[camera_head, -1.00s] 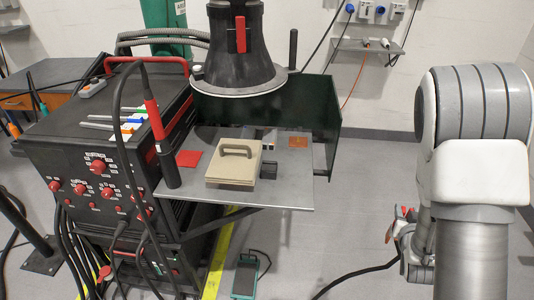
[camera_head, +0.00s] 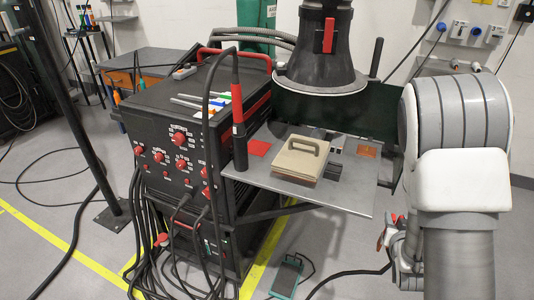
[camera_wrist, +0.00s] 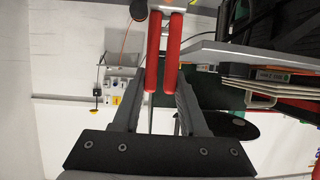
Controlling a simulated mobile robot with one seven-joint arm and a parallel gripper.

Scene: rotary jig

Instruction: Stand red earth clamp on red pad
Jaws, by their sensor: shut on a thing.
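The red earth clamp shows in the wrist view as two parallel red handles (camera_wrist: 153,60) between the fingers of my gripper (camera_wrist: 160,88). My gripper is shut on it. In the head view only small red bits of the clamp (camera_head: 396,219) show by my gripper (camera_head: 386,238), low at the right beside my arm and apart from the table.
A beige block with a handle (camera_head: 300,158) sits right of the pad. A black torch with a red grip (camera_head: 237,110) stands at the table's left edge. A dark hood (camera_head: 322,60) hangs above. An orange-brown pad (camera_head: 367,151) lies at right. A welding machine (camera_head: 175,150) stands left.

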